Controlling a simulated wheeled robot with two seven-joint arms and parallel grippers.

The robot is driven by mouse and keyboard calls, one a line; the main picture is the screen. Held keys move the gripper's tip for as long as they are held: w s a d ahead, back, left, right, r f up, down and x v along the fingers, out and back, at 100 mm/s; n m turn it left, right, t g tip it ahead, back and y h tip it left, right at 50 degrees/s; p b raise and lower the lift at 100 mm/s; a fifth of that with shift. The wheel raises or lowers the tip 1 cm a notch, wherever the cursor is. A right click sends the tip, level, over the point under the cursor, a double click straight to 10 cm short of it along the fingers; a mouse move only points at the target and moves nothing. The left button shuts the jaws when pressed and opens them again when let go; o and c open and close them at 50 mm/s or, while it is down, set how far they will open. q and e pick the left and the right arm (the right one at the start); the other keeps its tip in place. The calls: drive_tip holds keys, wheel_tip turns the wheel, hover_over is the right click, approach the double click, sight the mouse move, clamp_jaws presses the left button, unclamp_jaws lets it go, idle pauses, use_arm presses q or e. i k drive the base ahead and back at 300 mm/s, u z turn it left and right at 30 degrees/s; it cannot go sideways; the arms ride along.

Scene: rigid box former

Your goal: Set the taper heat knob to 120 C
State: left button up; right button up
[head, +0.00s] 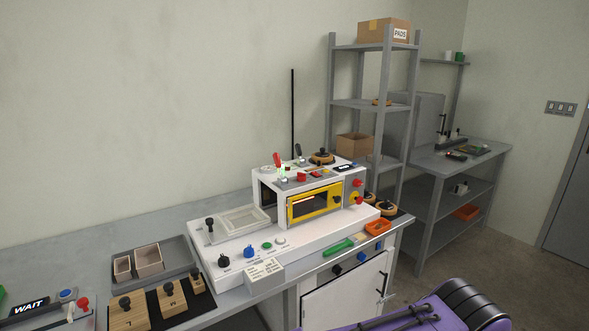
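The white box-forming machine (219,262) stands on the bench in the head view. On its low front base are a black knob (224,262), a blue knob (248,251), a green button (267,245) and a pale button (281,241). Two more knobs, dark (336,269) and blue (362,257), sit on the bench front. The labels and dial marks are too small to read, so I cannot tell which is the taper heat knob or its setting. Neither of my grippers shows in this view.
A yellow-framed window (291,208) is on the machine's upper housing. Wooden blocks with black knobs (128,313) and a grey tray (178,250) lie to the left.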

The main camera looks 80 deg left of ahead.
sight(301, 177)
drive_tip(key=u, duration=0.9)
drive_tip(key=i, duration=0.9)
drive_tip(key=u, duration=1.15)
